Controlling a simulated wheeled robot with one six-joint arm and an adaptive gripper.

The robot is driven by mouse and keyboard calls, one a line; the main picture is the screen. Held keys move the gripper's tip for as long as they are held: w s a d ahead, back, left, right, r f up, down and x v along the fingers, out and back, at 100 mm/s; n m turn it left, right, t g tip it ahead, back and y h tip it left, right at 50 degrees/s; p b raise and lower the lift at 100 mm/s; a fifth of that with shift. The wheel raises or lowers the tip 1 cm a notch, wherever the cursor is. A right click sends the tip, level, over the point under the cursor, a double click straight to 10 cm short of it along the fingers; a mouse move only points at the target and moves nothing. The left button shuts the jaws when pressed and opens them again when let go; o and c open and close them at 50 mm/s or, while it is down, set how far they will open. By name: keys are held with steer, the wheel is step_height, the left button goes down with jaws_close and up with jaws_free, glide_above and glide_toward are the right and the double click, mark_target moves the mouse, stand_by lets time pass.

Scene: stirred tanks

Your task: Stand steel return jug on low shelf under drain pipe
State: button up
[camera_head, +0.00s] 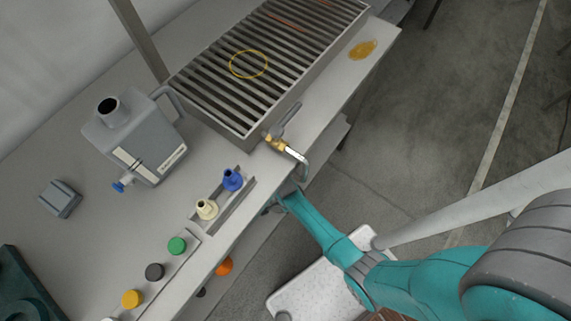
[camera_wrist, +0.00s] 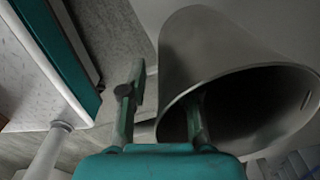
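The steel return jug (camera_wrist: 200,45) fills the right of the wrist view, its dark open mouth facing the camera. My gripper (camera_wrist: 164,90) straddles its near wall, with one finger inside the mouth and the other outside to the left. A gap shows between the outer finger and the wall, so the gripper looks open. In the head view my arm reaches under the bench edge; the gripper and jug are hidden there. The drain pipe (camera_head: 301,163) curves down over the bench edge from a brass valve. A low shelf (camera_head: 238,247) shows partly under the bench; what supports the jug is unclear.
On the bench are a slatted tank (camera_head: 243,128), a grey canister (camera_head: 158,150), blue and cream fittings (camera_head: 232,179) in a holder, and coloured caps (camera_head: 177,245). A yellow spill (camera_head: 362,50) lies near the edge. An orange ball-like thing (camera_head: 225,266) is below.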

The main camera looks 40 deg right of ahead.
step_height(320, 180, up, 8)
steer(key=shift+f, duration=0.25)
stand_by(0.5)
